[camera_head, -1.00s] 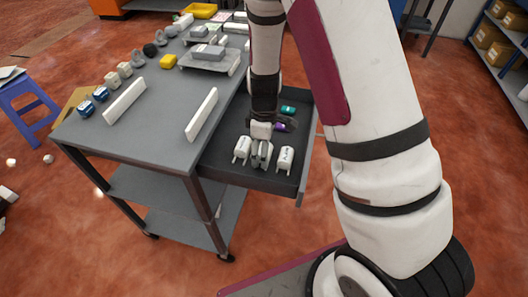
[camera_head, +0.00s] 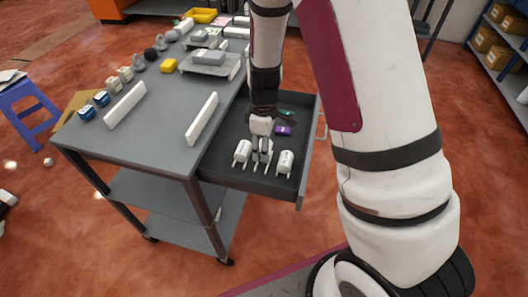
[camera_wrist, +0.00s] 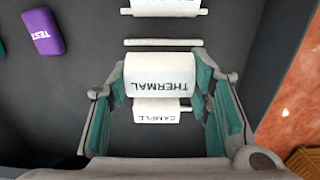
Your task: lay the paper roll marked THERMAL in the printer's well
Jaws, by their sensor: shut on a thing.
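The white paper roll marked THERMAL (camera_wrist: 160,75) is between my gripper's two fingers in the wrist view, with its lettering upside down. My gripper (camera_head: 262,154) is shut on it above the open drawer; in the head view the fingers mostly hide the roll. Another white roll (camera_wrist: 165,5) is cut off at the top edge. In the head view, a roll lies on each side of my gripper, left (camera_head: 242,152) and right (camera_head: 285,162). I cannot make out the printer's well for certain.
Thin white bars (camera_wrist: 162,42) stand in the dark drawer (camera_head: 225,170). A purple box (camera_head: 283,131) lies behind. The grey cart top (camera_head: 160,125) carries two white upright bars (camera_head: 202,118), a grey device on a tray (camera_head: 212,60) and several small items. Its front middle is clear.

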